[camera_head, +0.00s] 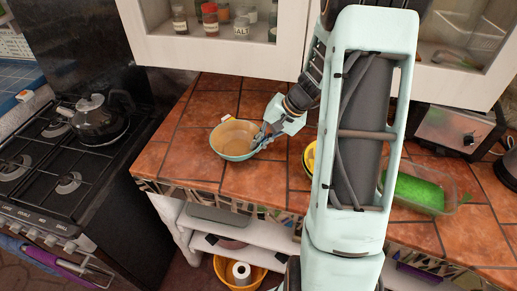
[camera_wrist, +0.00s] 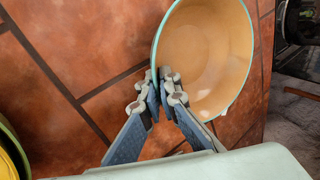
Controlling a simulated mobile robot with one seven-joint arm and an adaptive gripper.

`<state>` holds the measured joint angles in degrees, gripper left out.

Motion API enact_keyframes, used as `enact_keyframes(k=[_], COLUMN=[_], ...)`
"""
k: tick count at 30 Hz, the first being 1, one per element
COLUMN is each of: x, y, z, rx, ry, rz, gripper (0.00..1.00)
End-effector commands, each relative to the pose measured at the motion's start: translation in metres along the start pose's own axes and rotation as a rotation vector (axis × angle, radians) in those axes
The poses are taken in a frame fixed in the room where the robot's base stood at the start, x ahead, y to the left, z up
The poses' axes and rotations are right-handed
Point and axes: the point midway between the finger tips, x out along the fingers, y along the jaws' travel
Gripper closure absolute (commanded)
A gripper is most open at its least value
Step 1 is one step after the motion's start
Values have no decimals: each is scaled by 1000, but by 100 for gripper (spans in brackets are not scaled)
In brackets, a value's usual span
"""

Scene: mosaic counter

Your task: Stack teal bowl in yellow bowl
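The teal bowl (camera_head: 234,141), with a tan inside and teal rim, is at the left part of the tiled counter. It also shows in the wrist view (camera_wrist: 205,60). My gripper (camera_head: 262,138) is at the bowl's right side, its fingers closed around the rim; they also show in the wrist view (camera_wrist: 163,88). I cannot tell whether the bowl touches the counter. The yellow bowl (camera_head: 309,157) is to the right, mostly hidden behind my arm. Its edge shows at the lower left of the wrist view (camera_wrist: 8,160).
A stove (camera_head: 60,165) with a kettle (camera_head: 97,120) stands left of the counter (camera_head: 262,183). A clear container with green contents (camera_head: 420,191) and a toaster (camera_head: 450,130) are to the right. Glass-fronted cabinets hang above. Bare tiles lie between the two bowls.

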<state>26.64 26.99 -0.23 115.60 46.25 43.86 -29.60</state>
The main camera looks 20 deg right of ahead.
Motion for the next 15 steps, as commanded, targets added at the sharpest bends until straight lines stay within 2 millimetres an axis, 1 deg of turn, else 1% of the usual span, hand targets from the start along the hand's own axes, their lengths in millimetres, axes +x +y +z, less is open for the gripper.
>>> enact_keyframes(k=[1,3,9,14,15], x=[10,13,12,15,15], y=[6,8,7,9,9], z=[0,0,0,0,0], rx=[2,1,0,0,1], ry=[-2,1,2,1,1], rz=[0,0,0,0,0], gripper=[100,100,100,100,95])
